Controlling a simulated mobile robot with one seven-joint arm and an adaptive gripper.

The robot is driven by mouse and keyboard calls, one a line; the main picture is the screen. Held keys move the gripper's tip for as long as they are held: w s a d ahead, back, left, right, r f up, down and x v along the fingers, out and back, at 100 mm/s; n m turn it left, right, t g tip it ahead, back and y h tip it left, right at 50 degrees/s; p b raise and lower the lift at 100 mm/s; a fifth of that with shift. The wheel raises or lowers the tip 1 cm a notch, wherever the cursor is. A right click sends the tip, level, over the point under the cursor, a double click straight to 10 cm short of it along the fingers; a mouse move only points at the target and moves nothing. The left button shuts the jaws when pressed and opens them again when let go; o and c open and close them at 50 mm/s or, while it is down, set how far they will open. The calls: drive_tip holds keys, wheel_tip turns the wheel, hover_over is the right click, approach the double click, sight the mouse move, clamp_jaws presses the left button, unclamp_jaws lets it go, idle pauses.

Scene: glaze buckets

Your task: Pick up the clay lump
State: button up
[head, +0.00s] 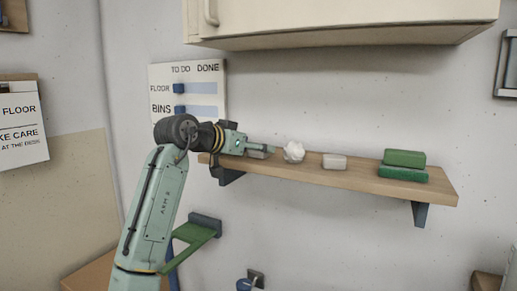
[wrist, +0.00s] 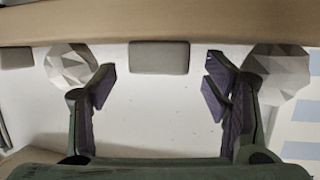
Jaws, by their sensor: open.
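Two faceted lumps stand on the shelf; I cannot tell which is the clay lump. One is the white lump (head: 293,151) just right of my gripper (head: 268,149); in the upside-down wrist view it shows at the left (wrist: 68,64). A greyer lump (wrist: 282,72) shows at the right there, partly behind a finger, and is hidden by my arm in the head view. A grey block (wrist: 160,57) sits between them, ahead of the gap of my gripper (wrist: 160,90). My gripper is open and empty, apart from the block.
The wooden shelf (head: 385,181) is fixed to the wall, with a cabinet (head: 340,20) above. A pale block (head: 334,162) and stacked green blocks (head: 404,165) stand farther right on it. A to-do board (head: 190,75) hangs behind my arm. The shelf is bare between the pale and green blocks.

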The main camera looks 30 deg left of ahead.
drive_tip(key=shift+c, duration=0.5)
drive_tip(key=c, duration=1.2)
